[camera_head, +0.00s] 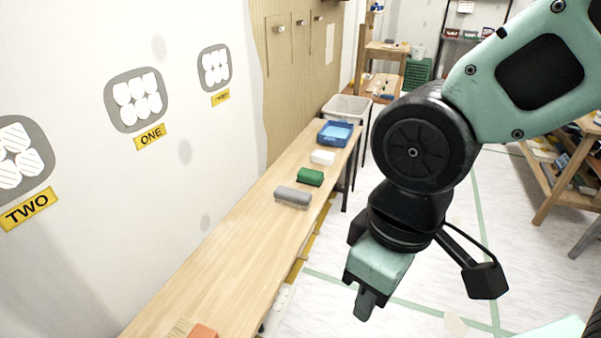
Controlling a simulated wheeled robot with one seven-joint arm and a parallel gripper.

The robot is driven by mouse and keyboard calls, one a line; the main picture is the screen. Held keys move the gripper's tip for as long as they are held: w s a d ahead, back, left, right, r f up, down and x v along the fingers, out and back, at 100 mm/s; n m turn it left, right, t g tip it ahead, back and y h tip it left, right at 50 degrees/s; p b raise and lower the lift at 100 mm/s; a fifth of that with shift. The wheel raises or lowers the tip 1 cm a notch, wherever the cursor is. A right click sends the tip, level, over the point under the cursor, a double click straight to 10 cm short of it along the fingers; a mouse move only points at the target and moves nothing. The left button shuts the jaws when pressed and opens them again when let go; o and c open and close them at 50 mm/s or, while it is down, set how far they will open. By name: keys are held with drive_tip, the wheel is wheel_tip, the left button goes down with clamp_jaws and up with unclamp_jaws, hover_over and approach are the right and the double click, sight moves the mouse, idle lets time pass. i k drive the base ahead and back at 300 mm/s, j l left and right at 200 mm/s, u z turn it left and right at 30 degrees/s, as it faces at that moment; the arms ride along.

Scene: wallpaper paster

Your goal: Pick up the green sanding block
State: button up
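The green sanding block (310,176) lies on the long wooden table (232,250) along the wall. It sits between a grey block or roller (292,196) in front of it and a white block (323,157) behind it. My gripper (366,302) hangs over the floor to the right of the table, pointing down. It is apart from the green block and nothing shows in it. Its fingers are partly hidden by its own body, so I cannot tell how far they are open.
A blue tray (335,134) stands at the table's far end, with a pale bin (347,108) beyond it. An orange object (203,331) lies at the near end. The table's middle stretch is bare. A wooden shelf unit (565,165) stands at the right.

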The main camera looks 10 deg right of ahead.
sight(314, 178)
drive_tip(key=i+l+u, duration=0.1)
drive_tip(key=u, duration=0.25)
drive_tip(key=i+l+u, duration=0.1)
drive_tip(key=u, duration=0.25)
drive_tip(key=l+u, duration=0.2)
drive_tip(key=u, duration=0.2)
drive_tip(key=i+l+u, duration=0.2)
drive_tip(key=l+u, duration=0.15)
drive_tip(key=l, duration=0.8)
drive_tip(key=i+l+u, duration=0.1)
drive_tip(key=l+u, duration=0.25)
drive_tip(key=l, duration=1.9)
